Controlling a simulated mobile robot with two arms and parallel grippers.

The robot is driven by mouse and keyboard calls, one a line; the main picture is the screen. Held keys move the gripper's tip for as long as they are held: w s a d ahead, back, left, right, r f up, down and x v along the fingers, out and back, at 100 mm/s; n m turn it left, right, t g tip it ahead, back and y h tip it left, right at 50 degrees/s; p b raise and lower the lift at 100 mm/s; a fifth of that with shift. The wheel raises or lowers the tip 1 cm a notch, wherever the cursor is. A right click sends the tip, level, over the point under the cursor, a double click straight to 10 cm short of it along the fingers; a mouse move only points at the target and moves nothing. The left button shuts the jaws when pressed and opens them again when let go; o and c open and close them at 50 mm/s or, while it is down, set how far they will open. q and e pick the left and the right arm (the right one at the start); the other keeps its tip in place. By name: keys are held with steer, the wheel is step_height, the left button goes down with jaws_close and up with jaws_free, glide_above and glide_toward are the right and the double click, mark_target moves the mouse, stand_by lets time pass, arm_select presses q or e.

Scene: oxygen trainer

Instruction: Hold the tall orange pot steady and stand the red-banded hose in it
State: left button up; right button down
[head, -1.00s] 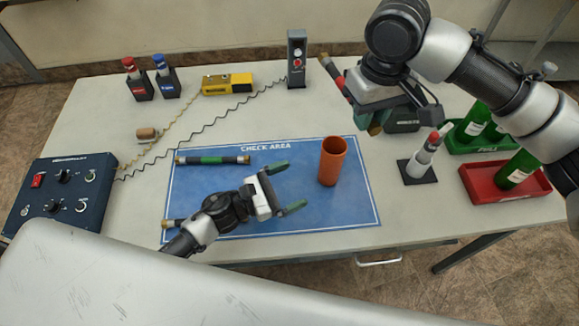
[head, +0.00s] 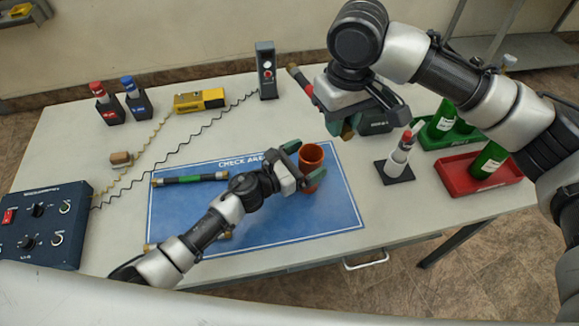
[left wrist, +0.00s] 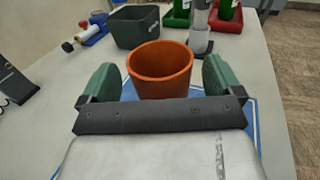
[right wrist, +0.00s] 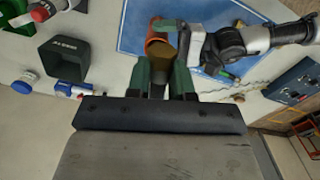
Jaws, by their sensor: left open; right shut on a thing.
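The tall orange pot (head: 312,155) stands on the blue mat. My left gripper (head: 303,163) is open, its green fingers on either side of the pot. The left wrist view shows the pot (left wrist: 160,68) with a gap to each finger and nothing in its visible opening. My right gripper (head: 345,118) is shut on the red-banded hose (head: 300,80), which tilts, its upper end showing at the upper left. The gripper hides the hose's middle. In the right wrist view, its brownish end (right wrist: 168,52) overlaps the pot in the picture; the hose looks outside it.
A green-banded hose (head: 190,179) lies at the back of the mat (head: 280,220), and another hose is mostly hidden under my left arm. A dark green box (left wrist: 135,28) stands behind the pot. A grey-white cylinder in a black stand (head: 398,160) and a red tray (head: 462,178) are to the right.

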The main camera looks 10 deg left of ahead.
arm_select(q)
steer(key=shift+w+d, duration=0.45)
steer(key=shift+d, duration=0.1)
steer(key=shift+c, duration=0.4)
steer(key=c, duration=0.9)
arm_select(e)
step_height(320, 180, down, 13)
stand_by(0.6)
steer(key=c, duration=0.9)
jaws_free()
steer(key=shift+r, duration=4.05)
